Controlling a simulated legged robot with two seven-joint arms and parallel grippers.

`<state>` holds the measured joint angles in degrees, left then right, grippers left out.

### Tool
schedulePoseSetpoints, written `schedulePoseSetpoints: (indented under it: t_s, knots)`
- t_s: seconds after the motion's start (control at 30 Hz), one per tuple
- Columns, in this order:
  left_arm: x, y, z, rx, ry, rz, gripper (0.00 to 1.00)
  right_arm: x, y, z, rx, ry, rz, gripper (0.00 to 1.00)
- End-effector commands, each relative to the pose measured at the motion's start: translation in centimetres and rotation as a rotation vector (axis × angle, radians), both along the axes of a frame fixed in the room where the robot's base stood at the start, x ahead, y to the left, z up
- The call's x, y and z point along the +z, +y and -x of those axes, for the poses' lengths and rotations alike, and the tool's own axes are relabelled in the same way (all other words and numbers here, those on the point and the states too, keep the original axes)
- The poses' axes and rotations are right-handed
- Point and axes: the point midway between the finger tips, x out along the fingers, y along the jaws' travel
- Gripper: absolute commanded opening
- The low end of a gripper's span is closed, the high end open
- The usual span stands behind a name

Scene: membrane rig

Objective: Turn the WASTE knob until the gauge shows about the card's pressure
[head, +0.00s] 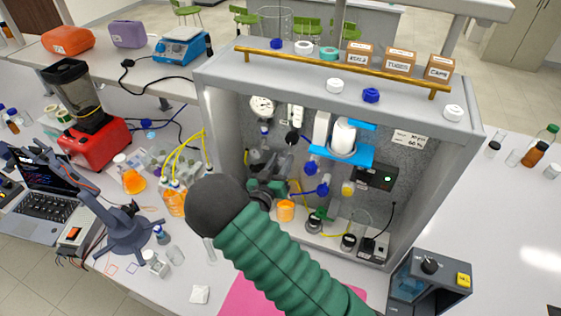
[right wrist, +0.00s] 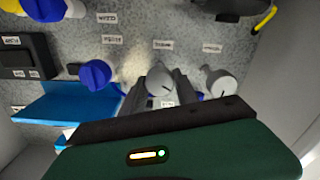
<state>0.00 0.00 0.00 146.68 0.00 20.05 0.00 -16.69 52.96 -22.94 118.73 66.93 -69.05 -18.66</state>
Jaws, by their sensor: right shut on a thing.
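My right gripper (right wrist: 161,88) is shut on a light grey round knob (right wrist: 159,80) in the right wrist view, one finger on each side. The knob has a dark pointer line. The small label by it is too blurred to read, so I cannot confirm WASTE. In the head view my green right arm reaches into the cabinet and the gripper (head: 283,166) is at the back panel, the knob mostly hidden. The round white gauge (head: 262,106) is at the panel's upper left; its needle is too small to read. The white card (head: 413,138) hangs upper right; its figures are not clear. My left gripper is out of view.
In the right wrist view a second grey knob (right wrist: 219,81) sits close right of the gripper, and a blue knob (right wrist: 95,73) is to its left. A blue shelf (right wrist: 70,108) juts out at left. Glassware, including an orange beaker (head: 286,210), stands on the cabinet floor.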

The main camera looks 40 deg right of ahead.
Motion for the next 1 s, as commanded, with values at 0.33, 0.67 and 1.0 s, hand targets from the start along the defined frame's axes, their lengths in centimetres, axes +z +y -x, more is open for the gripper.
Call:
schedulePoseSetpoints:
  t_s: [0.33, 0.67, 1.0]
  knots:
    - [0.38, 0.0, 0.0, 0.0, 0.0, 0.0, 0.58, -0.02, -0.24, 0.08, -0.005, 0.16, 0.083, 0.0]
    - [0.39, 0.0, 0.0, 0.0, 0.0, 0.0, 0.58, 0.02, -0.14, 0.09, -0.005, 0.159, 0.083, 0.58]
    - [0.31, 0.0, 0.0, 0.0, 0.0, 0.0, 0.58, 0.2, 0.14, 0.18, -0.004, 0.156, 0.086, 0.58]
